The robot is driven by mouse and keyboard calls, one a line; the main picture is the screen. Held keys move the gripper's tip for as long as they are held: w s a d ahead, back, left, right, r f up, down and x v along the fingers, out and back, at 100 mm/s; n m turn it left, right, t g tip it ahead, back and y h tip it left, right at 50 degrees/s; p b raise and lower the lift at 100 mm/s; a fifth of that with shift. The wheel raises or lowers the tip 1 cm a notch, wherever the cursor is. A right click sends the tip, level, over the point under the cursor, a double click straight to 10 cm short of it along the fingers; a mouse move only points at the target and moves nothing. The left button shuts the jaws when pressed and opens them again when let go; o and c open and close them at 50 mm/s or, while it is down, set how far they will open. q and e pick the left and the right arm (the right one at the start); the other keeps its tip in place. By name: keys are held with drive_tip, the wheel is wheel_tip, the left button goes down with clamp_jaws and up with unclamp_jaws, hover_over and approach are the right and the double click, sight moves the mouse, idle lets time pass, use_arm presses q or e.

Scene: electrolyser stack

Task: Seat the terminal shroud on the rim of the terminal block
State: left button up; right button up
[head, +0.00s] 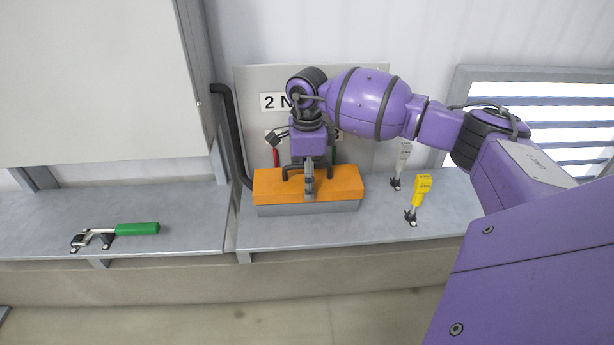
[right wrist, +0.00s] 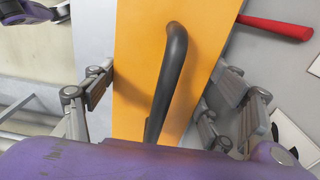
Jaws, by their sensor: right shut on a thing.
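The terminal shroud (head: 340,187) is a long orange cover with a black handle. In the right wrist view the orange shroud (right wrist: 135,60) fills the middle, and its black handle (right wrist: 168,85) runs between my fingers. My right gripper (head: 309,188) is shut on the shroud, one finger on each long side, straddling the handle. A grey block (head: 310,209), apparently the terminal block, shows as a strip directly below the shroud. The shroud looks level and lined up with it; I cannot tell whether it touches the rim, which is hidden.
A grey panel with a number sign (head: 272,101) stands behind the shroud. A red rod (head: 276,157) is close behind it. Yellow-tagged (head: 421,190) and white-tagged (head: 402,160) fittings stand at right. A green-handled clamp (head: 137,229) lies on the left bench, beyond a gap.

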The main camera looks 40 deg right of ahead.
drive_tip(key=shift+f+b, duration=0.4)
drive_tip(key=shift+f, duration=0.45)
drive_tip(key=o, duration=1.3)
drive_tip(key=shift+o, duration=0.2)
wheel_tip(320, 180, up, 12)
